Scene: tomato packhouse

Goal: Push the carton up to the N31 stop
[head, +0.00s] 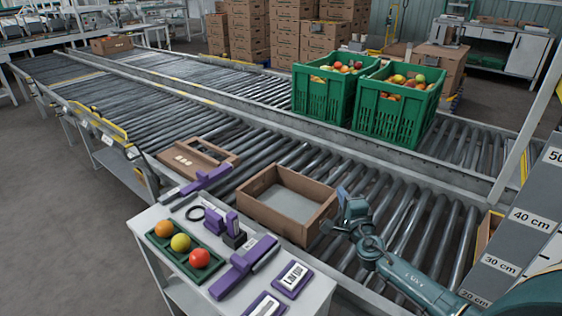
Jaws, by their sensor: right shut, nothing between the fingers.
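An open, empty brown carton (272,222) sits on the near roller conveyor, in the middle of the head view. My right gripper (332,227) is shut and empty beside the carton's right end. I cannot tell whether the fingers touch the carton wall. My right arm comes in from the lower right. I cannot read an N31 mark anywhere, so I cannot tell which part is that stop. My left gripper is out of view.
A flat brown carton piece (198,157) lies up-left on the rollers. Two green crates of fruit (322,97) stand on the far conveyor. A side table (150,222) holds purple tools and a green fruit tray (173,257). A grey centimetre scale (517,235) stands at right.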

